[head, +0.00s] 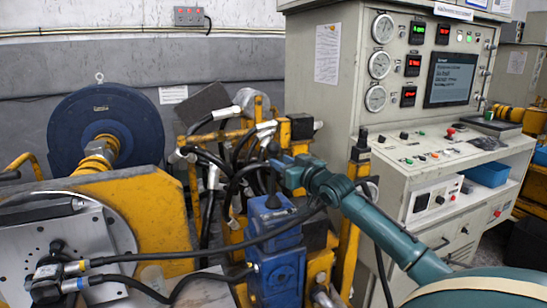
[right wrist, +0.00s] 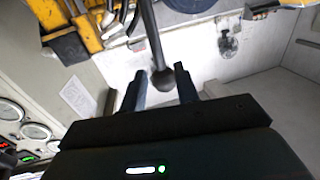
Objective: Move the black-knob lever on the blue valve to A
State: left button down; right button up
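The blue valve (head: 277,245) stands in the middle foreground of the head view, with a black boot on its top. A dark lever rises from it, and its round black knob (head: 273,148) shows just above my right gripper (head: 280,172). In the right wrist view the black knob (right wrist: 162,82) and its rod lie between the two fingers of my right gripper (right wrist: 161,92). The fingers are apart, with a gap visible at the left finger; contact at the right finger cannot be told. No A mark is readable. My left gripper is not in view.
Black hoses and yellow frame posts (head: 350,225) crowd around the valve. A grey control cabinet (head: 340,95) with gauges and a console stands at the right. A steel plate (head: 95,230) with hose fittings is at the left, before a large blue flywheel (head: 70,130).

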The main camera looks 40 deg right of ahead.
aim_at(273, 155)
jog(key=shift+w+d, duration=0.15)
jog(key=shift+w, duration=1.1)
jog(key=shift+w+d, duration=0.1)
jog(key=shift+w, duration=1.1)
jog(key=shift+c, duration=0.3)
grip_shut()
